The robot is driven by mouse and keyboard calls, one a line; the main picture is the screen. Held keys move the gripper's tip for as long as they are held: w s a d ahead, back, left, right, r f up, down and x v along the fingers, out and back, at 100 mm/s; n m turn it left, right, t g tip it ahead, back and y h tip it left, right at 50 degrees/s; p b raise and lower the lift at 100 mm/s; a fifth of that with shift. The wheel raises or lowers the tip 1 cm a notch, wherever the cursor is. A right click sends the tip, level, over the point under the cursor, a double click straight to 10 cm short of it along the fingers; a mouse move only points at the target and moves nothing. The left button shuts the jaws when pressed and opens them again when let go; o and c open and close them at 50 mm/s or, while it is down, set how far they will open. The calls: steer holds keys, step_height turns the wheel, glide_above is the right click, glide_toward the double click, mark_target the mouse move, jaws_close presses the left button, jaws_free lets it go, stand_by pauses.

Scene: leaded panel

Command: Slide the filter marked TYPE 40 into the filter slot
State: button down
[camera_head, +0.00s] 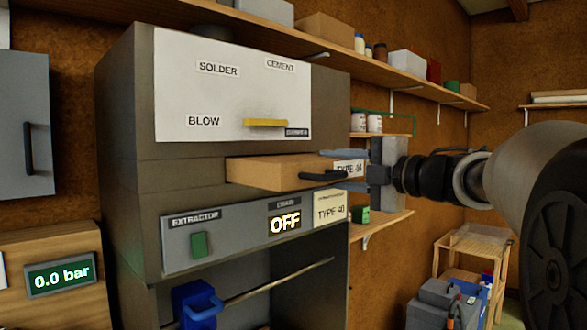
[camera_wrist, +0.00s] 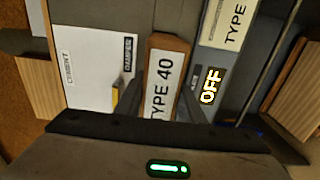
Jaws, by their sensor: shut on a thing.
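The TYPE 40 filter (camera_head: 268,172) is a flat, light wooden slab with a white label on its outer end. In the head view it lies level at the gap between the cabinet's upper white panel and lower control panel, where the filter slot (camera_head: 205,174) is. Much of it sticks out to the right; how far it is inside I cannot tell. My gripper (camera_head: 328,165) is shut on its outer end, one finger on each side. In the wrist view the filter's label (camera_wrist: 165,80) shows between my fingers (camera_wrist: 165,100).
The grey cabinet (camera_head: 122,150) has a yellow handle (camera_head: 265,123) above the filter and a control panel (camera_head: 235,236) reading OFF below, with a TYPE 40 plate (camera_head: 330,208). A dark handle-like bar crosses near the filter. A shelf (camera_head: 380,85) runs behind on the right.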

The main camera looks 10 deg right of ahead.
steer(key=shift+x, duration=4.15)
steer(key=c, duration=1.1)
jaws_free()
steer(key=shift+s+d, duration=0.1)
steer(key=shift+d, duration=0.05)
steer(key=b+v, duration=0.2)
steer(key=v, duration=1.5)
steer(key=shift+b, duration=0.3)
